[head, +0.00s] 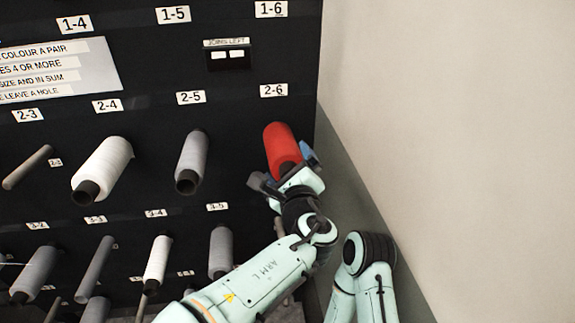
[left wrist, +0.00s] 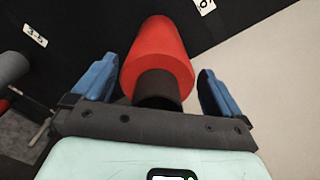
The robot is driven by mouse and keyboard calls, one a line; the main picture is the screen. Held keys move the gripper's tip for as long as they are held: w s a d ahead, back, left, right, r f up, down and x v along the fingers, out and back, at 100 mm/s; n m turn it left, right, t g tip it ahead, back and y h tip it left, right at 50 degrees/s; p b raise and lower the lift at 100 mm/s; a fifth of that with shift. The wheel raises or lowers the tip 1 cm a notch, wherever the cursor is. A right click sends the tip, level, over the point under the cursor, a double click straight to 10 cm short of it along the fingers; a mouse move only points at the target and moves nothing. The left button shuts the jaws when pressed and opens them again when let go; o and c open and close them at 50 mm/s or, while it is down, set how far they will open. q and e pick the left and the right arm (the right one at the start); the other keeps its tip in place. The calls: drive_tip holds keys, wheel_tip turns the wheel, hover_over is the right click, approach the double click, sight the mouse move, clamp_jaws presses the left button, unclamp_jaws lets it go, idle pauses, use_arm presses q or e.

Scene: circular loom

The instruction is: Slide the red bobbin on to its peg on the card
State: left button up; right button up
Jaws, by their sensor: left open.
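The red bobbin (head: 281,145) sits under the label 2-6 (head: 273,91) on the black card (head: 235,130), at its right side. Its dark core end points out toward me. The peg is hidden by the bobbin, so I cannot see how far it is on. My left gripper (head: 286,168) is at the near end of the bobbin. In the left wrist view the red bobbin (left wrist: 158,50) stands between the two blue fingers, with a gap on each side. The left gripper is open. My right gripper is not in view.
A grey bobbin (head: 192,157) is under 2-5 and a white bobbin (head: 103,165) under 2-4. A bare peg (head: 28,166) is under 2-3. Several bobbins fill the row below. A pale wall (head: 450,120) stands close on the right.

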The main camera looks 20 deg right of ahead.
use_arm(q)
drive_tip(key=b+v, duration=0.3)
drive_tip(key=v, duration=0.9)
drive_tip(key=shift+s+a, duration=0.2)
drive_tip(key=shift+s, duration=0.15)
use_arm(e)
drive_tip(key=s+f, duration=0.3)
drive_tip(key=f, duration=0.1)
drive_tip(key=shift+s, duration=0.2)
